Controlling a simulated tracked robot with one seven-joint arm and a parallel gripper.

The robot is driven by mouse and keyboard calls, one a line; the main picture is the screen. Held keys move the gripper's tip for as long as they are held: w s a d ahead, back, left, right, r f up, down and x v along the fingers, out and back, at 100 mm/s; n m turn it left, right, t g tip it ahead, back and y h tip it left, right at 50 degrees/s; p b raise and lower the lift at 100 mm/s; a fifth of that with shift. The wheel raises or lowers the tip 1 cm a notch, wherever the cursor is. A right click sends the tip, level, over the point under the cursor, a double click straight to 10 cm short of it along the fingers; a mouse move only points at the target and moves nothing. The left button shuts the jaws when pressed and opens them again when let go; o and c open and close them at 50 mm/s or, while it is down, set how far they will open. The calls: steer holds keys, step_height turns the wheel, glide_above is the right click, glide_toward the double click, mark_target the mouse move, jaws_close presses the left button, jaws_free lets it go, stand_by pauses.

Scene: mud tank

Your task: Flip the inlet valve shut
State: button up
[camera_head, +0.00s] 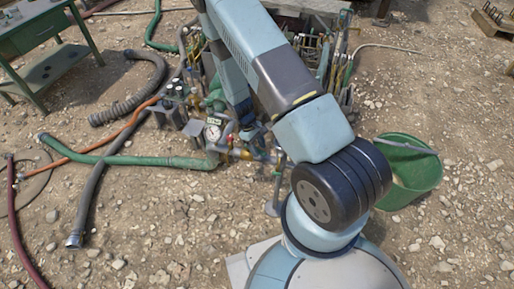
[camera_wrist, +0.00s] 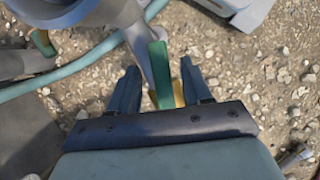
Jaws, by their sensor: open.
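In the wrist view my gripper (camera_wrist: 160,78) is open, with its two dark blue fingers spread apart. A flat green lever (camera_wrist: 158,62) stands between the fingers, apart from both as far as I can tell; it looks like the valve's handle. A yellow part (camera_wrist: 178,93) shows beside it, partly hidden by the gripper. In the head view brass valve fittings (camera_head: 240,153) sit low beside a round pressure gauge (camera_head: 213,131). My arm reaches down to these fittings and hides part of them. The inlet valve's handle cannot be made out clearly there.
A green hose (camera_head: 130,160) and an orange hose (camera_head: 105,138) run left from the fittings over gravel. A green bucket (camera_head: 410,170) stands to the right. A green table (camera_head: 45,40) is at upper left. Open gravel lies in front.

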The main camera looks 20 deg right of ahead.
steer(key=shift+f, duration=0.1)
jaws_close()
stand_by(0.5)
steer(key=shift+a, duration=0.1)
